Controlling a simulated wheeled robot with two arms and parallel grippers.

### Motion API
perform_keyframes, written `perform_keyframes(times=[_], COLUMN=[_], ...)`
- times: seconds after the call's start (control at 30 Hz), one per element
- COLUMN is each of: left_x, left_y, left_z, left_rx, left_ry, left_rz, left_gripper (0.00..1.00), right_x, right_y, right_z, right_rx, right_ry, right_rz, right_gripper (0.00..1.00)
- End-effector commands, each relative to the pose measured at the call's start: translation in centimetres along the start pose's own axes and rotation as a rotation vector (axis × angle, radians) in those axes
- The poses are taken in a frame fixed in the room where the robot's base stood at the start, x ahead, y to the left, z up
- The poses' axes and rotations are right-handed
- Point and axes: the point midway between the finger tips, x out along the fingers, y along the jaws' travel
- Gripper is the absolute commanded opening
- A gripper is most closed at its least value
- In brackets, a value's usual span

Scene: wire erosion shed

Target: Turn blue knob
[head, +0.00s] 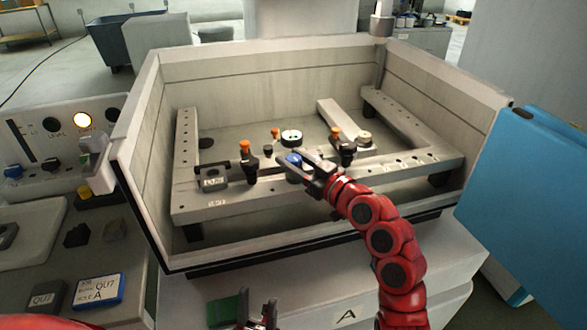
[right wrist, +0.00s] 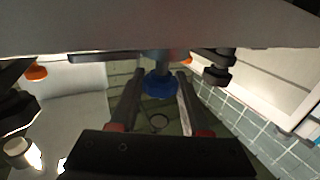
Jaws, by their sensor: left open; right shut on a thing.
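A blue knob (head: 294,158) sits at the front bar of the metal frame inside the grey open tank. My right gripper (head: 306,166) reaches over the tank's front wall and is shut on this knob. In the right wrist view the blue knob (right wrist: 159,87) sits between my two dark fingers, under a grey bar. My left gripper (head: 257,315) is open at the bottom edge of the head view, in front of the tank and apart from it.
The tank's walls (head: 255,62) surround the frame (head: 190,140). Orange-topped clamps (head: 245,148) and (head: 336,133) stand on either side of my right gripper. A blue panel (head: 530,185) stands at the right. A bench with a blue-edged card (head: 98,292) is at the left.

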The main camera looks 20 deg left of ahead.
Motion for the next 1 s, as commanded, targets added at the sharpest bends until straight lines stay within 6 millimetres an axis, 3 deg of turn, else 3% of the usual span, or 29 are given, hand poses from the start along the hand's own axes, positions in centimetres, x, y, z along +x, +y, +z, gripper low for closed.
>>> perform_keyframes(times=[0.2, 0.23, 0.4, 0.77, 0.87, 1.0], left_x=[0.1, 0.1, 0.1, 0.0, -0.2, -0.7], left_y=[0.0, 0.0, 0.0, 0.0, 0.0, 0.0], left_z=[0.0, 0.0, 0.0, 0.0, 0.0, 0.1], left_rx=[0.0, 0.0, 0.0, 0.0, 0.0, 0.0], left_ry=[0.0, 0.0, 0.0, 0.0, 0.0, 0.0], left_rz=[0.0, 0.0, 0.0, 0.0, 0.0, 0.0], left_gripper=[0.5, 0.5, 0.5, 0.5, 0.5, 0.5], right_x=[0.0, 0.0, 0.0, -0.5, -1.8, -5.1], right_y=[0.0, 0.0, 0.0, 0.1, 0.2, 0.2], right_z=[0.1, 0.1, 0.1, 0.1, 0.1, 0.3], right_rx=[0.0, 0.0, 0.001, 0.001, 0.001, 0.001], right_ry=[-0.003, -0.003, -0.002, -0.002, 0.0, -0.001], right_rz=[0.0, 0.0, 0.0, 0.001, 0.003, 0.006], right_gripper=[0.0, 0.5, 0.77, 0.77, 0.77, 0.77])
